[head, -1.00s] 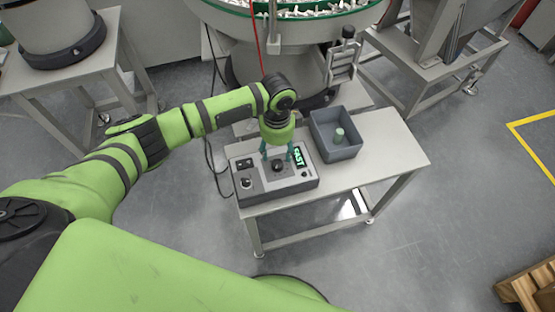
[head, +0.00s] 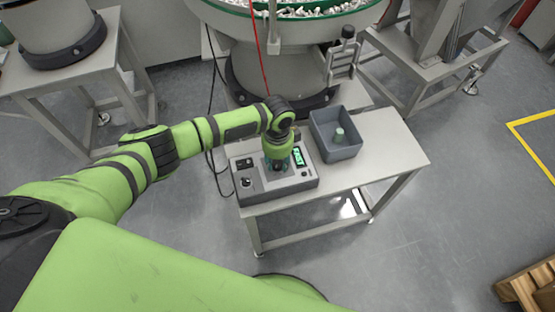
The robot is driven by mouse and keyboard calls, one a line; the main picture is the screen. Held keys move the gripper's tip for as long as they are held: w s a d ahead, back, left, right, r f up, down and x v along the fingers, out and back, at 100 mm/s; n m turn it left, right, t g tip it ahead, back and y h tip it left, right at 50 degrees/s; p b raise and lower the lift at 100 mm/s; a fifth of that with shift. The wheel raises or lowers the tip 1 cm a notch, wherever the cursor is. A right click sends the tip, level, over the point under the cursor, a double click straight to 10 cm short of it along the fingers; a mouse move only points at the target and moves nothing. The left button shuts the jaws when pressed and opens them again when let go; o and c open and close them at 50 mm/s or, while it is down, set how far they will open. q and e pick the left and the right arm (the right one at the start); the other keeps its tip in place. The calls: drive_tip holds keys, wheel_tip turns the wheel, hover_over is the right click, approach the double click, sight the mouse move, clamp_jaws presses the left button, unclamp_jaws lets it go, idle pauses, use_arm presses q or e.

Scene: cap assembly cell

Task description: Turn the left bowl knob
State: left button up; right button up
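The control box (head: 303,184) is grey with a dark front edge and stands on the light table, with a lit green display (head: 298,158) on its top. A smaller round control (head: 246,183) shows at the box's front left. My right gripper is not in view.
A grey open bin (head: 333,152) with a pale green cylinder (head: 339,135) inside stands right of the box. The table's right part (head: 400,150) is clear. A large feeder bowl with a green rim (head: 330,12) stands behind, and a thin red line hangs above my arm.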

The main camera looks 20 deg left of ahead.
use_arm(q)
drive_tip(key=shift+r+n+p, duration=0.1)
drive_tip(key=shift+n+p, duration=0.85)
drive_tip(key=shift+n, duration=0.15)
drive_tip(key=n+p, duration=0.1)
drive_tip(key=n, duration=0.1)
drive_tip(key=shift+s+d+n+p, duration=0.1)
drive_tip(key=shift+n+p, duration=0.3)
drive_tip(key=n+p, duration=0.3)
drive_tip(key=n, duration=0.3)
drive_tip(key=n+p, duration=0.1)
drive_tip(key=n, duration=0.2)
drive_tip(key=n+p, duration=0.1)
drive_tip(key=n, duration=0.2)
drive_tip(key=shift+n, duration=0.3)
drive_tip(key=n+p, duration=0.1)
drive_tip(key=n, duration=0.2)
drive_tip(key=shift+n, duration=1.6)
